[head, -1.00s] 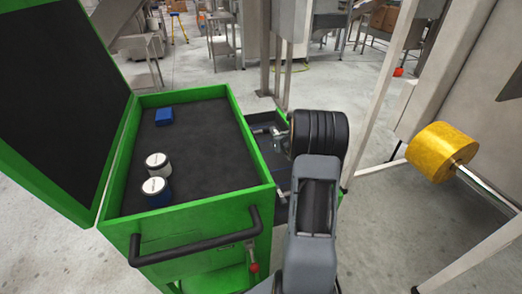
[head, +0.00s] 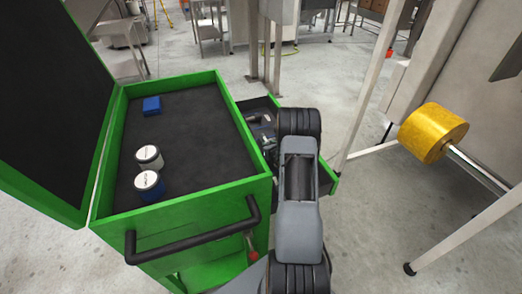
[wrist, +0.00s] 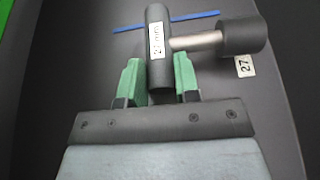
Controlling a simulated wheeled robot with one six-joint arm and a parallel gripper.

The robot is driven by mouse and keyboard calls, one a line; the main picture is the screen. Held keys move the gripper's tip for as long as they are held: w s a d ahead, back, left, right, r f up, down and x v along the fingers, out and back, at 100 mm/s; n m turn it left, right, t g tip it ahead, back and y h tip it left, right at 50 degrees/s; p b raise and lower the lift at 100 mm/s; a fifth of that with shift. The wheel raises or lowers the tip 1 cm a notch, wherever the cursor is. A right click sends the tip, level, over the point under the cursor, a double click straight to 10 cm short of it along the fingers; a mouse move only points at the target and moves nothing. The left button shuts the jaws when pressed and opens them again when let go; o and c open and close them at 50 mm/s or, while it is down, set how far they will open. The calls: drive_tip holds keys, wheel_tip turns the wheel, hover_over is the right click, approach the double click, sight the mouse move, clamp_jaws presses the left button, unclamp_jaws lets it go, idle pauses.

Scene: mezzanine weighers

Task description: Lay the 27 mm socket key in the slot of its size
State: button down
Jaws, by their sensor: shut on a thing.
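In the wrist view, my gripper (wrist: 158,74) has its green fingers shut on the black handle of the 27 mm socket key (wrist: 155,14). A white tag (wrist: 157,40) on the handle reads 27 mm. The key's bright shank runs right to a black socket head (wrist: 242,36). Below the head, a white size label (wrist: 244,66) reads 27 on the dark surface. A slot outline is not clear there. In the head view my arm hides the gripper and the key, above the open drawer (head: 327,178).
A blue strip (wrist: 190,18) lies beyond the key. A yellow roll (head: 430,132) on a frame is at right. Other items show in the drawer.

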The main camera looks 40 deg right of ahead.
drive_tip(key=a, duration=0.2)
drive_tip(key=w+a+p, duration=0.1)
drive_tip(key=shift+a+r, duration=0.1)
drive_tip(key=shift+a, duration=0.25)
drive_tip(key=shift+a+f, duration=0.15)
drive_tip(key=shift+f, duration=0.5)
drive_tip(key=shift+f, duration=0.2)
drive_tip(key=c, duration=0.8)
unclamp_jaws()
drive_tip(key=shift+c, duration=0.2)
drive_tip(key=shift+r, duration=0.1)
drive_tip(key=shift+s+r, duration=0.15)
drive_tip(key=shift+r, duration=0.05)
drive_tip(key=v, duration=1.1)
drive_tip(key=shift+s+r, duration=0.15)
drive_tip(key=shift+s, duration=0.2)
